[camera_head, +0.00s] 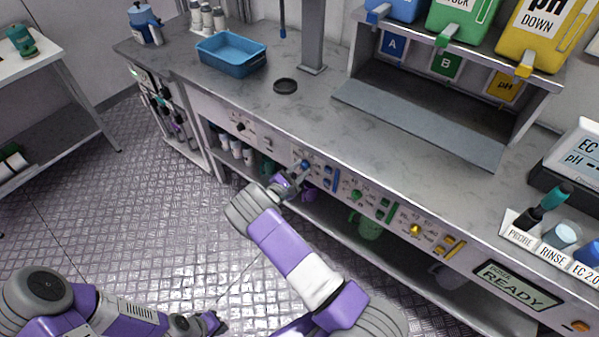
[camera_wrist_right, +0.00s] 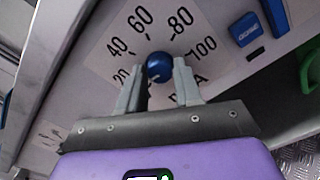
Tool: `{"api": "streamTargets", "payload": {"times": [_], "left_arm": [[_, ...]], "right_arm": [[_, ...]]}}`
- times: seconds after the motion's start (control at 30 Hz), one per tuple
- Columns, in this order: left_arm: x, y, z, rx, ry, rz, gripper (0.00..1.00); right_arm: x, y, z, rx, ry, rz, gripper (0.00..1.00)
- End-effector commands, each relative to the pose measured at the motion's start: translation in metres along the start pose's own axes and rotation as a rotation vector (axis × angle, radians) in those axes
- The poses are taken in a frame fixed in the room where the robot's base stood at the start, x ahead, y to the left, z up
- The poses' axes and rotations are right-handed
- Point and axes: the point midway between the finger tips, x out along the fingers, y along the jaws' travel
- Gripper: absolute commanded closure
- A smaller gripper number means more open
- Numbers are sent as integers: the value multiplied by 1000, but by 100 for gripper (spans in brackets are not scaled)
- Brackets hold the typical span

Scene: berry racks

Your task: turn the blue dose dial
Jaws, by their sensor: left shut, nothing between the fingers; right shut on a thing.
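The blue dose dial (camera_wrist_right: 158,66) is a round knob on the pale front panel, with a printed scale from 20 to 100 around it. It also shows in the head view (camera_head: 305,163), small at the bench front. My right gripper (camera_wrist_right: 161,72) has one grey finger on each side of the dial and is shut on it. The dial's pointer setting is not clear. In the head view my right gripper (camera_head: 298,171) reaches the panel from below. My left gripper (camera_head: 213,322) is low at the bottom, shut and empty, away from the bench.
Green (camera_head: 356,195) and yellow (camera_head: 414,229) dials sit further right along the panel. A blue tray (camera_head: 232,55) stands on the bench. The floor in front is clear.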

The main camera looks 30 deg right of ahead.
Motion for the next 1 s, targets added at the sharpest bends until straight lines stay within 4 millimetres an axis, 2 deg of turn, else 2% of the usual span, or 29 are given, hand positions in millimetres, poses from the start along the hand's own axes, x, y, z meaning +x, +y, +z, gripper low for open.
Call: {"api": "streamTargets", "payload": {"times": [0.4,0.9,0.93,1.0], "left_arm": [[8,-3,0,0,0,0,100],[8,-3,0,0,0,0,100],[8,-3,0,0,0,0,100],[8,-3,0,0,0,0,100]], "right_arm": [[-1,-1,-2,179,4,-1,96],[-1,-1,-1,199,4,-2,96],[-1,-1,-1,199,4,-2,64],[-1,-1,-1,199,4,-1,54]]}}
